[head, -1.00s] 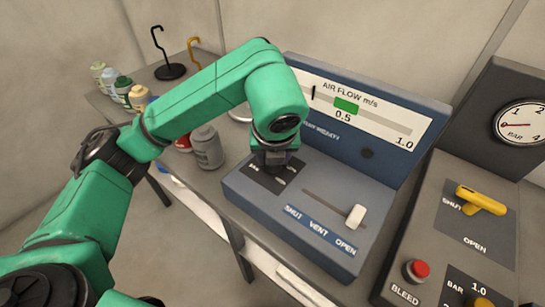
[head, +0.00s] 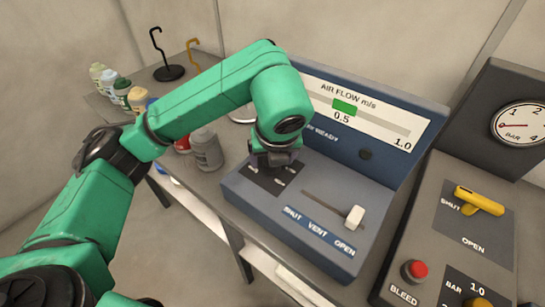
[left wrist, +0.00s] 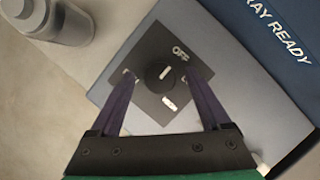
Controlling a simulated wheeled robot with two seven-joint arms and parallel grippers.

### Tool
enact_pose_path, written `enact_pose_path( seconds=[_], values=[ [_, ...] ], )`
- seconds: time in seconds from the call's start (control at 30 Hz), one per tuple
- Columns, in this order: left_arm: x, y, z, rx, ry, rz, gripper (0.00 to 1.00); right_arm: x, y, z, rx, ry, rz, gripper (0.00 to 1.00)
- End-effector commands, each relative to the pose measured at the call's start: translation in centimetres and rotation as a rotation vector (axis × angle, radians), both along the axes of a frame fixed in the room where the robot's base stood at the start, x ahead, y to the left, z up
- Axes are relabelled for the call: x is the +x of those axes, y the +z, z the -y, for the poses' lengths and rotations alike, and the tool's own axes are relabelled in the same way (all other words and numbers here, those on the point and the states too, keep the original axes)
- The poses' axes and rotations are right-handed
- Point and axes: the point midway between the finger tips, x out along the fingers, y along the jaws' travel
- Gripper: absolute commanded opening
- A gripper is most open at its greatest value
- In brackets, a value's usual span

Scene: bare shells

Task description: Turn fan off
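The fan knob (left wrist: 160,75), round and black with a white pointer mark, sits on a black plate (left wrist: 141,98) labelled OFF at its top in the left wrist view. The pointer is tilted slightly toward the OFF side. My left gripper (left wrist: 162,76) is open, one dark finger on each side of the knob, with a gap visible. In the head view my left gripper (head: 273,160) is over the plate on the blue-grey console (head: 330,180) and hides the knob. My right gripper is not in view.
A slider with a white handle (head: 355,216) is near VENT and OPEN on the same console. To the right, a grey panel holds a yellow lever (head: 480,200), a red button (head: 415,270) and a gauge (head: 520,124). A grey bottle (head: 207,150) stands left of the console.

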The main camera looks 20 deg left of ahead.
Motion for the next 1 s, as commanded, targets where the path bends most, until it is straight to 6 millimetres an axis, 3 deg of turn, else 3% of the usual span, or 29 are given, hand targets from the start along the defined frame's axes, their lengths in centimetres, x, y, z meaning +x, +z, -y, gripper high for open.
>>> enact_pose_path(
  seconds=[0.27,0.7,0.83,1.0],
  values=[
    [-0.3,1.2,0.2,0.000,-0.003,0.003,0.81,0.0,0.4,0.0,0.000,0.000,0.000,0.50],
    [-4.0,11.0,1.8,0.002,0.001,0.007,0.81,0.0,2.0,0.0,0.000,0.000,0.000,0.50],
    [-4.8,12.8,2.2,0.000,0.000,0.003,0.81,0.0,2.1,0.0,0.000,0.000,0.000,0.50],
    [-5.1,13.4,2.3,0.001,0.000,0.000,0.81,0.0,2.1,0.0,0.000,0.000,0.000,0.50]
  ],
)
